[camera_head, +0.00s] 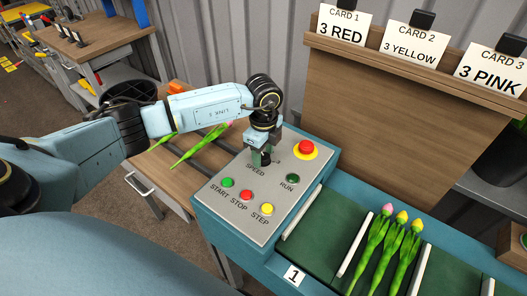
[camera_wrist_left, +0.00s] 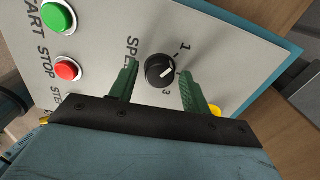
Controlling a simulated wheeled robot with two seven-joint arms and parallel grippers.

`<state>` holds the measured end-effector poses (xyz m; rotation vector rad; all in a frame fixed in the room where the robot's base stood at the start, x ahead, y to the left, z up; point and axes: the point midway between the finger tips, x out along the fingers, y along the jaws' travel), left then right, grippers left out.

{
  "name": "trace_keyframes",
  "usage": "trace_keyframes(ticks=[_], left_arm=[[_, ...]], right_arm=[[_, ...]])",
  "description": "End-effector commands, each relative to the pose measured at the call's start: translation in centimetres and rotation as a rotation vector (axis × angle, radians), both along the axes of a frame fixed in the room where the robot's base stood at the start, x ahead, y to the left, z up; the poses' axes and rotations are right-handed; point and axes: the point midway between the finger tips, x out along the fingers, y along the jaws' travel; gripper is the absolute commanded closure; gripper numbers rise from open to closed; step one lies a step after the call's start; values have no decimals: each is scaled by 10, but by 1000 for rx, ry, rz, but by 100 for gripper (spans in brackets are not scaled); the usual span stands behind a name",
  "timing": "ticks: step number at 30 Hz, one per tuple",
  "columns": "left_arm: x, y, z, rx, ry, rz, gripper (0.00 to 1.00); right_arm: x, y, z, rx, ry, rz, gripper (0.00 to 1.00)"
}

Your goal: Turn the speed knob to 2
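The speed knob (camera_wrist_left: 160,70) is black and round with a white pointer line, on the grey control panel (camera_head: 222,208). In the head view my left gripper (camera_head: 262,154) points down over the SPEED label area and mostly hides the knob. My right gripper is not in view.
Green START (camera_head: 227,182), red STOP (camera_head: 246,195) and yellow STEP (camera_head: 267,209) buttons sit nearby. A green RUN button (camera_head: 292,178) and red emergency button (camera_head: 306,148) lie to the right. Tulips (camera_head: 390,248) lie on the green conveyor.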

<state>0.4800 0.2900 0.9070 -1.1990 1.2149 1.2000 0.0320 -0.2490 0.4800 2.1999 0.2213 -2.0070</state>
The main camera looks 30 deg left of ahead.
Motion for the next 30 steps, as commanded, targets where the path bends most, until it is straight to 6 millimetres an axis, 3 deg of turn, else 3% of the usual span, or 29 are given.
trace_keyframes(ticks=[1, 9, 20, 30], left_arm=[[0, 0, 0, 0, 0, 0, 59], [0, 0, 0, -1, 0, 0, 91], [0, 0, 1, -1, 0, -73, 91], [1, -1, 1, -2, -1, -337, 91]], right_arm=[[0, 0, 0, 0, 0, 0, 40], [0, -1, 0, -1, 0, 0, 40], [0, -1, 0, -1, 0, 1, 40], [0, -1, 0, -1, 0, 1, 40]])
